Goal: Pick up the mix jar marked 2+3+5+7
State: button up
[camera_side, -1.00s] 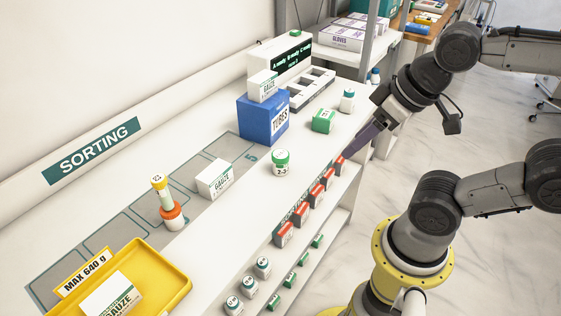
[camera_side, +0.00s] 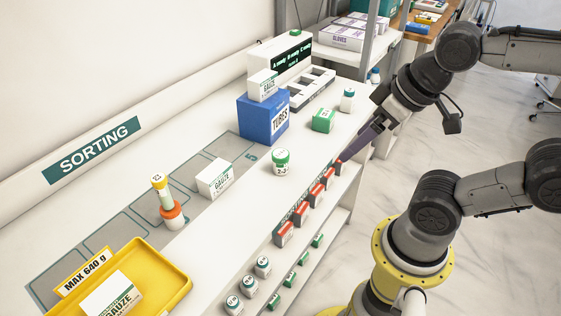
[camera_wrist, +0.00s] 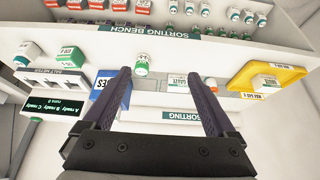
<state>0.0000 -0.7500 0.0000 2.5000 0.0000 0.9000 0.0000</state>
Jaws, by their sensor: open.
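My gripper (camera_side: 352,154) is open and empty, off the bench's front edge to the right of the jar. In the wrist view my gripper (camera_wrist: 160,72) has its two fingers wide apart. Several small white jars (camera_side: 262,267) stand on a lower shelf, their labels too small to read.
Red-fronted boxes (camera_side: 302,216) line the shelf below.

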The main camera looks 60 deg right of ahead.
jog(key=w+r+m, duration=0.4)
jog(key=m, duration=0.3)
jog(key=m+g, duration=0.6)
jog(key=m, duration=0.4)
send_over(280, 153)
notch_tip(280, 153, down, 9)
notch_tip(280, 153, down, 14)
jog(key=shift+r, duration=0.1)
jog(key=c, duration=1.4)
jog(key=shift+r, duration=0.1)
